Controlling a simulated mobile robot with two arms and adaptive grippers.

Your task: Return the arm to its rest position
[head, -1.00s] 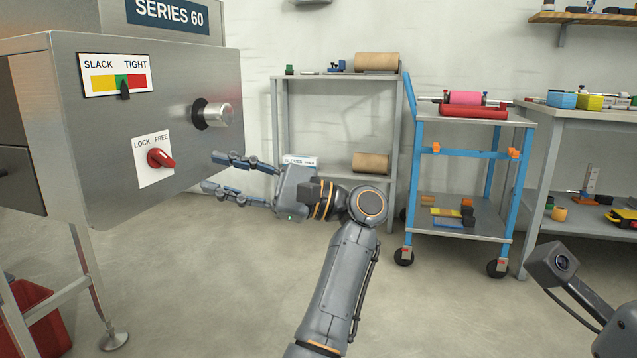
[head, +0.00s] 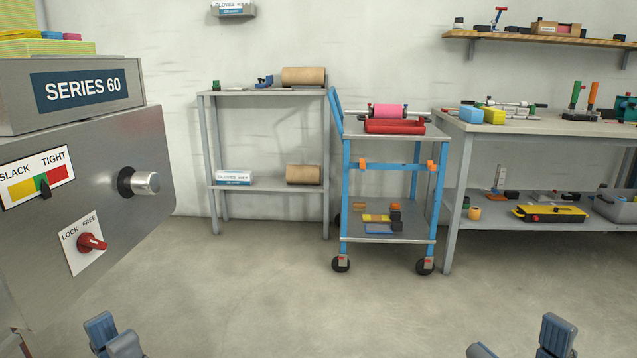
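My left gripper (head: 113,338) shows at the bottom left edge, below the machine. Its two blue-grey fingertips stand slightly apart, with nothing seen between them; the rest of it is cut off by the frame. My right gripper (head: 519,345) shows at the bottom right edge. Its fingertips are well apart and empty. Both grippers are clear of everything in view. The steel machine (head: 140,135) stands at the left with a silver knob (head: 146,183) and a red lock switch (head: 92,243). The tension dial (head: 38,177) has its pointer at green.
A grey shelf (head: 268,189) with brown rolls stands at the back wall. A blue trolley (head: 345,200) holds a pink roll (head: 388,112). A workbench (head: 560,125) with tools stands at the right. The floor (head: 300,300) in front is clear.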

